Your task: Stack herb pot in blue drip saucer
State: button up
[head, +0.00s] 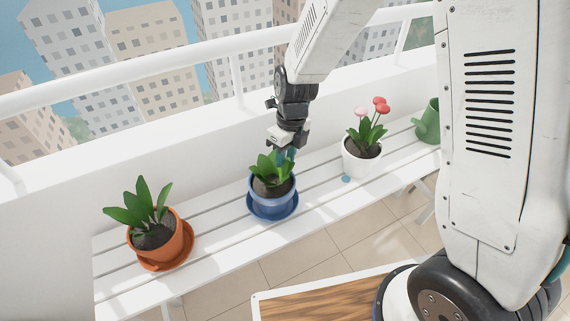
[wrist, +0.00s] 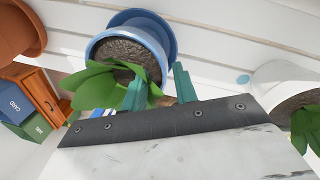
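The leafy green herb pot is a blue pot (head: 271,199) on a white slatted bench. It sits upright in the blue drip saucer (head: 269,216), whose rim shows around its base. In the wrist view the blue pot (wrist: 157,56) and the blue saucer (wrist: 170,37) are at the top, with leaves covering part of the pot's rim. My gripper (head: 286,155) is just above and behind the pot's back rim. In the wrist view its teal fingers (wrist: 157,80) are apart, with nothing clearly held between them. Leaves overlap the left finger; contact with the pot is unclear.
A terracotta pot (head: 175,243) with a plant stands in a terracotta saucer (head: 172,262) to the left. A white pot (head: 360,161) with red flowers and a green watering can (head: 428,124) stand to the right. A white wall and railing run behind the bench (head: 222,236).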

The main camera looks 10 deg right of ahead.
notch_tip(320, 180, up, 10)
jog(key=d, duration=0.1)
jog(key=shift+w+d+f, duration=0.15)
jog(key=shift+w+f, duration=0.05)
jog(key=shift+w, duration=0.2)
jog(key=s+d+r+n, duration=0.5)
jog(key=s+n, duration=0.3)
jog(key=n, duration=0.1)
jog(key=s+d+r+n+t+h, duration=0.1)
jog(key=s+d+r+n, duration=0.4)
jog(key=s+n, duration=0.3)
jog(key=s+d+r+n+t, duration=0.1)
jog(key=s+d+r+n, duration=0.4)
jog(key=s+n, duration=0.3)
jog(key=n, duration=0.3)
jog(key=shift+s+r, duration=0.15)
jog(key=shift+r, duration=0.1)
jog(key=shift+t, duration=0.3)
dwell(1.2)
